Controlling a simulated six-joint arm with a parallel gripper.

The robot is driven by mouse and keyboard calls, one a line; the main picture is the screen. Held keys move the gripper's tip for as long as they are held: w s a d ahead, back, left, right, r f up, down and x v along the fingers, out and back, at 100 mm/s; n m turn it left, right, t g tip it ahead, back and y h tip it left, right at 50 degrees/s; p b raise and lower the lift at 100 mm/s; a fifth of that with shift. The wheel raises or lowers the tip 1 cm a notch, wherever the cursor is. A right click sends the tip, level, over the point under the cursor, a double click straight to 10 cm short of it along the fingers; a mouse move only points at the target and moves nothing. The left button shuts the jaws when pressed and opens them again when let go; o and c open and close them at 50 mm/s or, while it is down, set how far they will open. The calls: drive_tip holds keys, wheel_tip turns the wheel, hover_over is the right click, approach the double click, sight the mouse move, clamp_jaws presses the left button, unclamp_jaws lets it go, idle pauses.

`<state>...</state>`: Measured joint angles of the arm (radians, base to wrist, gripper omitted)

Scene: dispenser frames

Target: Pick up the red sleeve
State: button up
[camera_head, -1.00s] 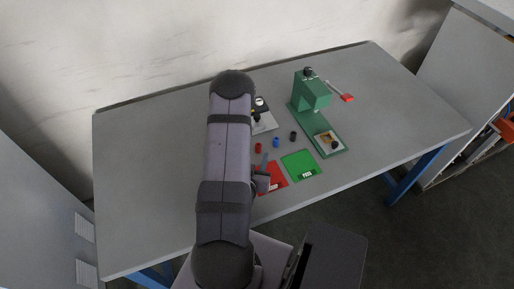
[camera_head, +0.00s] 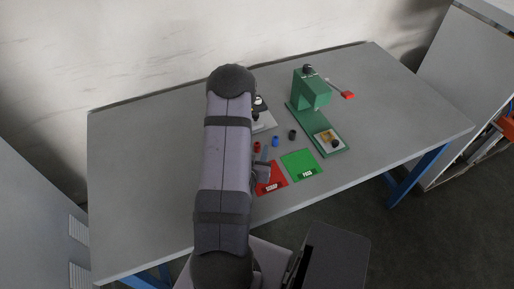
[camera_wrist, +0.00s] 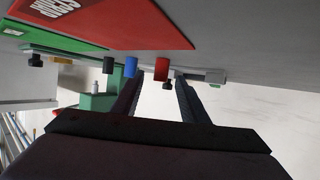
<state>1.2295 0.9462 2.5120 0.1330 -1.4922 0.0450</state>
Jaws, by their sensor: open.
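The red sleeve (camera_head: 257,147) is a small upright cylinder on the grey table, just right of my arm in the head view. In the wrist view the red sleeve (camera_wrist: 161,69) shows between the two fingertips and a little beyond them. My gripper (camera_wrist: 160,82) is open with nothing between its fingers. In the head view my gripper (camera_head: 264,157) is low over the table, on the near side of the sleeve, partly hidden by my arm. A blue sleeve (camera_head: 275,141) and a black sleeve (camera_head: 293,134) stand in a row to its right.
A red card (camera_head: 272,185) and a green card (camera_head: 301,165) lie near the table's front edge. A green press-like fixture (camera_head: 311,95) with a red-tipped lever stands at the back right. A grey-based device (camera_head: 264,121) is behind the sleeves, partly hidden. The table's left side is clear.

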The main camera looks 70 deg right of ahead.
sight(257, 144)
drive_tip(key=shift+p+x, duration=0.6)
drive_tip(key=shift+x, duration=1.2)
drive_tip(key=shift+w+r, duration=0.1)
clamp_jaws()
drive_tip(key=shift+r, duration=0.25)
drive_tip(key=shift+r, duration=4.75)
